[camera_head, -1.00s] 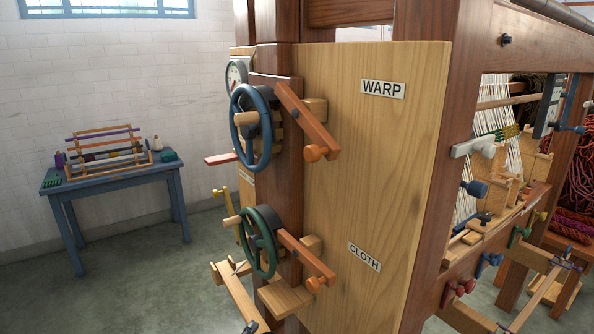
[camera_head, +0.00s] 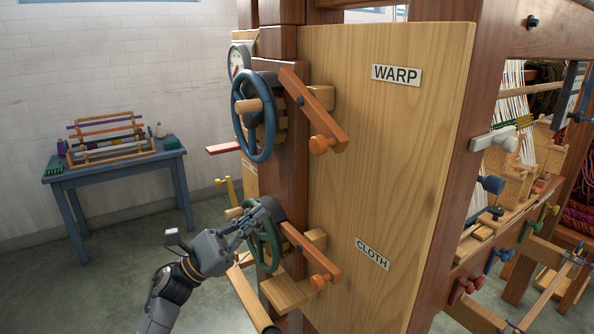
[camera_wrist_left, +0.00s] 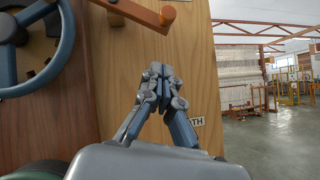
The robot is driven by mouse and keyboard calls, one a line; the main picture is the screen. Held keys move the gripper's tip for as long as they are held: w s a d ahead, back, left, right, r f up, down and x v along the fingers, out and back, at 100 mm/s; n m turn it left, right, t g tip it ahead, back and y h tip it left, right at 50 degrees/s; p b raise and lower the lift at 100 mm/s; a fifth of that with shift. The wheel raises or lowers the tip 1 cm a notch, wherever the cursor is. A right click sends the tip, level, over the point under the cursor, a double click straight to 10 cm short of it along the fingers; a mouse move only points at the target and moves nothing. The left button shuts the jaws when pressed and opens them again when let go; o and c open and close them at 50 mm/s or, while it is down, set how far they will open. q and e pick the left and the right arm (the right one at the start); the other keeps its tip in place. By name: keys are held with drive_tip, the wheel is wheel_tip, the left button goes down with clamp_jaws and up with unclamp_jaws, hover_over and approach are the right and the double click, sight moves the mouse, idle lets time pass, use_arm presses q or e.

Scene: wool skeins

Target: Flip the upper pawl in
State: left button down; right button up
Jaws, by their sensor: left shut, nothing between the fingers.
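The upper pawl (camera_head: 308,104) is an orange wooden bar beside the WARP label (camera_head: 397,75). It slants down to the right from its pivot and ends in an orange knob (camera_head: 322,145). It also shows at the top of the left wrist view (camera_wrist_left: 130,12). My left gripper (camera_head: 258,216) is in front of the lower green handwheel (camera_head: 265,244), below the upper pawl. Its fingers are together and empty; in the left wrist view they (camera_wrist_left: 158,72) point up, below the pawl, apart from it. My right gripper is not in view.
The blue handwheel (camera_head: 268,130) stands left of the upper pawl. A lower orange pawl (camera_head: 308,252) sits near the CLOTH label (camera_head: 372,254). A blue table (camera_head: 80,192) stands far left.

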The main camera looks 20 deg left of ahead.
use_arm(q)
drive_tip(key=s+r+p+x, duration=0.1)
drive_tip(key=r+p+x, duration=0.1)
drive_tip(key=p+x, duration=0.5)
drive_tip(key=x, duration=0.5)
drive_tip(key=shift+s+r, duration=0.2)
drive_tip(key=shift+r, duration=0.1)
